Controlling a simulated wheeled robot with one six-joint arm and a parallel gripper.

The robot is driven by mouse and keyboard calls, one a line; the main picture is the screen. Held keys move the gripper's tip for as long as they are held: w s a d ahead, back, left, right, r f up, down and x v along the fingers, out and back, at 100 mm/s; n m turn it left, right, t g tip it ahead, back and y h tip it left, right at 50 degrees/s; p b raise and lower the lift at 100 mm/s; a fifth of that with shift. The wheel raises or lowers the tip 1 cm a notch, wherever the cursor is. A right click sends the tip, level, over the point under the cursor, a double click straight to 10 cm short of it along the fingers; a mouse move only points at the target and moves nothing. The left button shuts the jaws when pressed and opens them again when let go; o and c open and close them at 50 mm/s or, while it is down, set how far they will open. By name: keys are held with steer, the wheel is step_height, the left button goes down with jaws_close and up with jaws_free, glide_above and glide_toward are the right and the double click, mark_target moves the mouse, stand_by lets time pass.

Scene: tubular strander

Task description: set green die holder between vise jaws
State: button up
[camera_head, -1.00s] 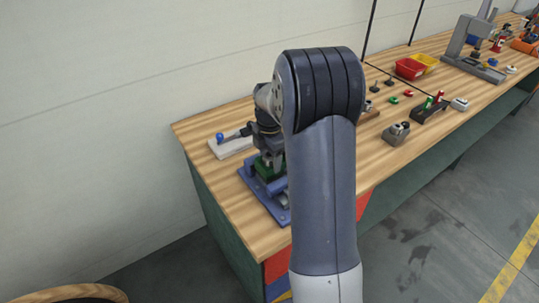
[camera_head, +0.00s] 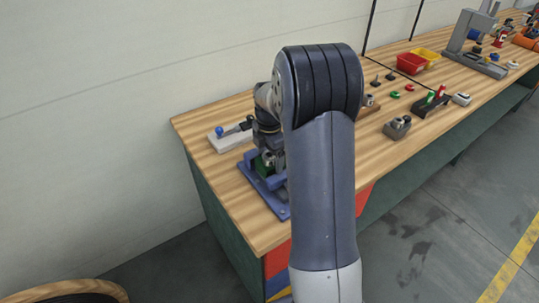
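The blue vise (camera_head: 277,206) sits at the near left end of the wooden bench. The green die holder (camera_head: 262,168) shows as a small green patch at the vise, among its blue parts. Whether it is seated fully between both jaws cannot be told, because my arm covers the right side of the vise. My gripper (camera_head: 268,156) points down right above the green holder, at or very close to it. Its fingers are small and partly hidden, so I cannot see whether they grip the holder.
A pale board with a blue-knobbed lever (camera_head: 221,132) lies just behind the vise. To the right are a grey block (camera_head: 397,128), a dark rack (camera_head: 431,106), a red bin (camera_head: 410,63), a yellow bin (camera_head: 427,56) and a grey press (camera_head: 470,42).

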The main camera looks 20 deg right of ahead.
steer(key=shift+o, duration=0.3)
steer(key=shift+s+f, duration=0.1)
steer(key=shift+f, duration=0.05)
step_height(320, 180, up, 11)
steer(key=shift+b, duration=0.45)
step_height(320, 180, down, 11)
steer(key=shift+f+p, duration=0.1)
steer(key=shift+p, duration=0.4)
step_height(320, 180, up, 3)
steer(key=shift+f+p, duration=0.15)
steer(key=shift+p, duration=0.6)
steer(key=shift+r, duration=0.35)
steer(key=shift+f, duration=0.15)
